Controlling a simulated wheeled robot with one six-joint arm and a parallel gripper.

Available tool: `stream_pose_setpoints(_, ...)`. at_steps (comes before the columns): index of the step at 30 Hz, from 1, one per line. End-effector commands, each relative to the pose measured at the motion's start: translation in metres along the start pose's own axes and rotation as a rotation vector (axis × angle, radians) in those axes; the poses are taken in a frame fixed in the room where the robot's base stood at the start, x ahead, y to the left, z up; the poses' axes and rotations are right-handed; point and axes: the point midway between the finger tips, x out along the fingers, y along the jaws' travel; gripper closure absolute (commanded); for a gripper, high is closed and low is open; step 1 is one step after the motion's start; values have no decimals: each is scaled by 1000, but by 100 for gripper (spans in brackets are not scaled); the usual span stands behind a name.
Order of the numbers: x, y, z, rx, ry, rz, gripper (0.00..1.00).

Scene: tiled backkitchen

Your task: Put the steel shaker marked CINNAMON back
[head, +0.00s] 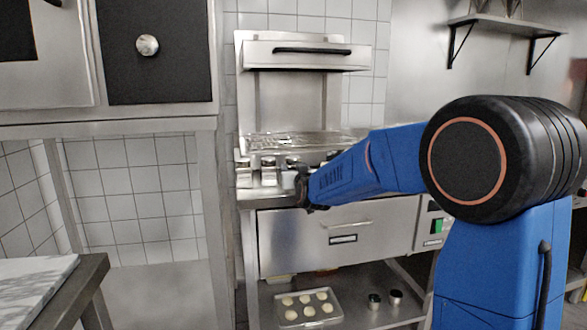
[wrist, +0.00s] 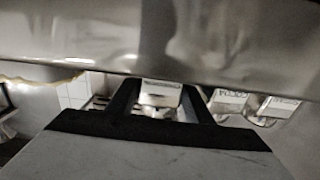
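My gripper (head: 303,190) is at the front edge of the steel counter in the head view, near a row of small steel shakers. In the wrist view, the two dark fingers of my gripper (wrist: 160,92) stand apart with a labelled steel shaker (wrist: 161,96) between their tips. I cannot tell whether they press on it or only flank it. Two more labelled shakers (wrist: 227,103) (wrist: 273,110) show to the right. The labels are too small and blurred to read, so I cannot tell which one is CINNAMON.
The steel counter (head: 262,198) has a drawer (head: 300,245) below. A tray (head: 306,321) of pale round pieces and two small dark-topped containers (head: 374,301) (head: 396,297) are on the shelf underneath. A wall shelf (head: 500,24) is at upper right. A marble-topped table (head: 30,290) is at lower left.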

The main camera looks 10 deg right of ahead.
Motion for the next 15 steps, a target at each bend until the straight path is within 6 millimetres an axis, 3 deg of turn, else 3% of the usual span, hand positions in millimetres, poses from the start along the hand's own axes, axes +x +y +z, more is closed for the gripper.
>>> stream_pose_setpoints(2,0,0,0,0,0,0,36)
stream_pose_setpoints(15,-7,0,-4,0,2,0,36)
